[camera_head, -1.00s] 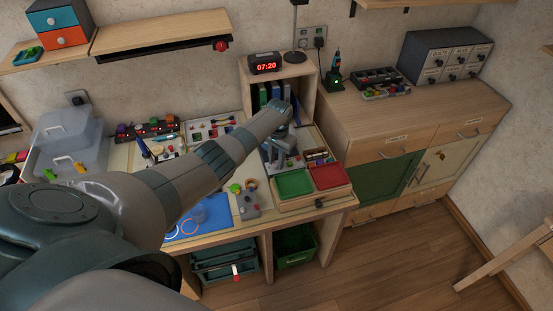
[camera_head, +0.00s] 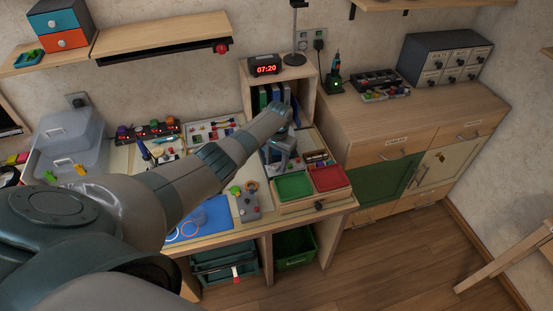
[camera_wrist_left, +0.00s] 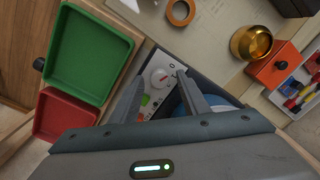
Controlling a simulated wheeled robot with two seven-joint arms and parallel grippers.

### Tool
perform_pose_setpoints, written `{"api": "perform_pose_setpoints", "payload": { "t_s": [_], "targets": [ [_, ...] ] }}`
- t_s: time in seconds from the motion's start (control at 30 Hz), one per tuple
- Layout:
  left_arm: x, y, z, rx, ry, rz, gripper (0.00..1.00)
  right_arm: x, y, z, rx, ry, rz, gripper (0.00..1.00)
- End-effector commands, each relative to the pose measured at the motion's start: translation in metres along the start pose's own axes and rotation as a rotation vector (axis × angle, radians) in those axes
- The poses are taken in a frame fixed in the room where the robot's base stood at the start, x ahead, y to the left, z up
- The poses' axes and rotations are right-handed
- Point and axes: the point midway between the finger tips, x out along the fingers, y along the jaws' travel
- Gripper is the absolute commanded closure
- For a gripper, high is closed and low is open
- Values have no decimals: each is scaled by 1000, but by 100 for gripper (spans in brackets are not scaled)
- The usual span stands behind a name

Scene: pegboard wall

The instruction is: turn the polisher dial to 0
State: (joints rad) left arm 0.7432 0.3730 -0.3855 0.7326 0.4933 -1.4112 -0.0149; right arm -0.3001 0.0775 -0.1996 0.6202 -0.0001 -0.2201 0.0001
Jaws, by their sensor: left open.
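The polisher's white panel (camera_wrist_left: 155,92) shows in the left wrist view, with a round pale dial (camera_wrist_left: 160,77) bearing a red mark. A printed 0 is beside the dial, toward the upper right. My left gripper (camera_wrist_left: 161,80) is open, with one finger on each side of the dial in that view. I cannot tell whether the fingers touch it. The lower part of the panel is partly hidden by the gripper. In the head view my left gripper (camera_head: 281,160) is over the bench behind the trays, and the dial is hidden. My right gripper is not in view.
A green tray (camera_head: 294,187) and a red tray (camera_head: 328,178) stand close in front of my left gripper. A cubby with books (camera_head: 308,97) stands behind it. In the wrist view a brass cup (camera_wrist_left: 251,42) and an orange box (camera_wrist_left: 276,66) are to the right.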

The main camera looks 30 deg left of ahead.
Motion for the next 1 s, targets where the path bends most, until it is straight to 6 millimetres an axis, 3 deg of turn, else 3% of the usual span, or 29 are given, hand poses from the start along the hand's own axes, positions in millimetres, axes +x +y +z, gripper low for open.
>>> {"api": "perform_pose_setpoints", "payload": {
  "t_s": [0.27,0.47,1.0],
  "targets": [
    [-10,0,-1,1,2,1,58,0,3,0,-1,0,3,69],
    [-31,0,0,1,3,0,58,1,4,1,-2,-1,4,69],
    [-130,0,-1,1,5,0,58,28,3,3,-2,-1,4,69]
  ]
}}
